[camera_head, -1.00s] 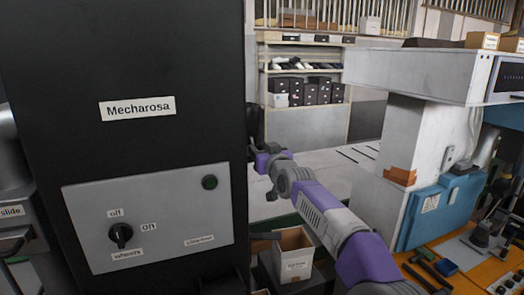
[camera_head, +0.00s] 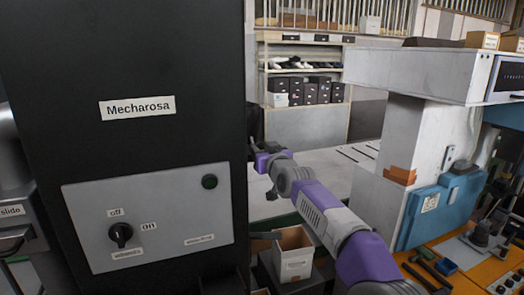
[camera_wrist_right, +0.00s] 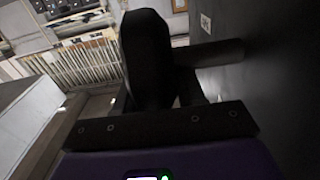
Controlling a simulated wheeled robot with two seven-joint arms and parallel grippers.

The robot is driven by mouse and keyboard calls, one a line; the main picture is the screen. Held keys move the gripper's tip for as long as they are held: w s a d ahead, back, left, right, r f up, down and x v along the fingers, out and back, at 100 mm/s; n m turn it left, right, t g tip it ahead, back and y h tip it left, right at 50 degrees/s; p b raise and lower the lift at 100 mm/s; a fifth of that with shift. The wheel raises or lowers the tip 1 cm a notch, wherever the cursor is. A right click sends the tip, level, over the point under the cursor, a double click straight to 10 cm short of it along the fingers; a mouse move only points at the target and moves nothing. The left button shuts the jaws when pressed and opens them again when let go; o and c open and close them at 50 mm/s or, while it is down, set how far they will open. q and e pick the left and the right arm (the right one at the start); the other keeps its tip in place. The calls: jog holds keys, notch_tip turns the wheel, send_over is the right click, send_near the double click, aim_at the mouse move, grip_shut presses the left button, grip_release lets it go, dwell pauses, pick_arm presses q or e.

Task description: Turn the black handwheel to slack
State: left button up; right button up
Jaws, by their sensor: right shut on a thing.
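My right gripper (camera_head: 257,150) reaches the right edge of the black machine cabinet, which partly hides it in the head view. In the right wrist view the gripper (camera_wrist_right: 152,92) is shut on a thick black rounded part (camera_wrist_right: 147,50), which looks like part of the black handwheel. A dark bar (camera_wrist_right: 210,53) runs from it to the right, towards the dark cabinet side. The whole wheel does not show, so its turned position cannot be told. A dark shape at the cabinet edge in the head view is too small to identify. My left gripper is not in view.
The black cabinet (camera_head: 140,55), labelled Mecharosa, fills the left. An open box (camera_head: 294,265) stands below my right arm. A white machine (camera_head: 400,140) stands at right.

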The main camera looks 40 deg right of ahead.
dwell(0.6)
jog(key=o, duration=1)
jog(key=shift+c, duration=0.2)
jog(key=shift+s+f+b, duration=0.1)
jog(key=shift+s+b, duration=0.2)
jog(key=shift+b, duration=0.15)
jog(key=b+v, duration=0.6)
jog(key=v, duration=0.1)
jog(key=shift+w, duration=0.1)
